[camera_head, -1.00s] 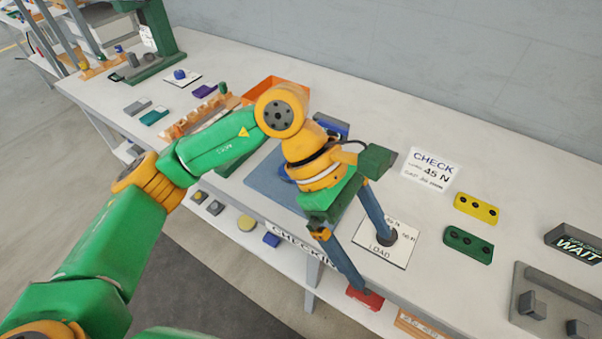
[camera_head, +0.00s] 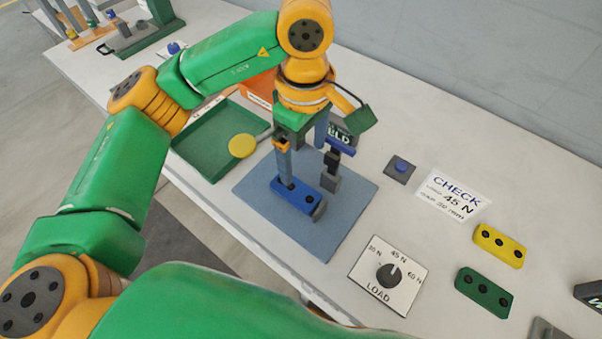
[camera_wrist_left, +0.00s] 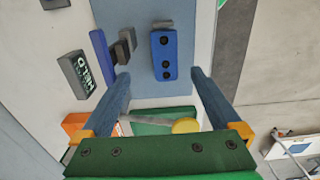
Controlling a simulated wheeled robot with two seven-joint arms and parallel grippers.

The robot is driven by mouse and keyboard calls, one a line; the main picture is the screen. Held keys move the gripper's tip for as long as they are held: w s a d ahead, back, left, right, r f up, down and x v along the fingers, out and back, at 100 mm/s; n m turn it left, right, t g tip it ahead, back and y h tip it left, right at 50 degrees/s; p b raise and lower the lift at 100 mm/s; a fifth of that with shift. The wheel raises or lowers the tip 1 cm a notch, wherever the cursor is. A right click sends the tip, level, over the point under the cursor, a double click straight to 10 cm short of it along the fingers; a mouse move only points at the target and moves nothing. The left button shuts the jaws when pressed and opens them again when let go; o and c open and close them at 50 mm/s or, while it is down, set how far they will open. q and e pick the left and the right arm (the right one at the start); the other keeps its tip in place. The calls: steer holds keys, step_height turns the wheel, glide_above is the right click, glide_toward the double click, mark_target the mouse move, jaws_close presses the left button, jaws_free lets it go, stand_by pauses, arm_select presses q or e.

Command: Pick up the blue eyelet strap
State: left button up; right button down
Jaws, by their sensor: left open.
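The blue eyelet strap (camera_head: 301,199) lies on the blue-grey mat (camera_head: 345,217) in the head view. In the left wrist view the strap (camera_wrist_left: 164,58) shows several dark holes and lies beyond the fingertips, between their lines. My left gripper (camera_head: 305,165) points down over the mat, open and empty; its near finger covers part of the strap in the head view. The open fingers also frame the lower part of the left wrist view (camera_wrist_left: 161,76). Whether a fingertip touches the strap I cannot tell. My right gripper is not in view.
Dark grey blocks (camera_head: 331,172) with a blue bar stand beside the strap, near a lettered block (camera_head: 343,133). A green tray (camera_head: 203,158) with a yellow disc (camera_head: 242,146) is left. A load dial (camera_head: 389,274), a yellow strap (camera_head: 498,245) and a green strap (camera_head: 483,292) lie right.

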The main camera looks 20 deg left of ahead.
mark_target(300, 193)
arm_select(q)
steer(key=f, duration=0.1)
steer(key=s+f, duration=0.1)
steer(key=f, duration=0.1)
steer(key=shift+s+f, duration=0.2)
steer(key=shift+f, duration=0.1)
step_height(300, 193, down, 7)
steer(key=p, duration=0.2)
steer(key=shift+w+a+p, duration=0.15)
steer(key=shift+p, duration=0.2)
jaws_close()
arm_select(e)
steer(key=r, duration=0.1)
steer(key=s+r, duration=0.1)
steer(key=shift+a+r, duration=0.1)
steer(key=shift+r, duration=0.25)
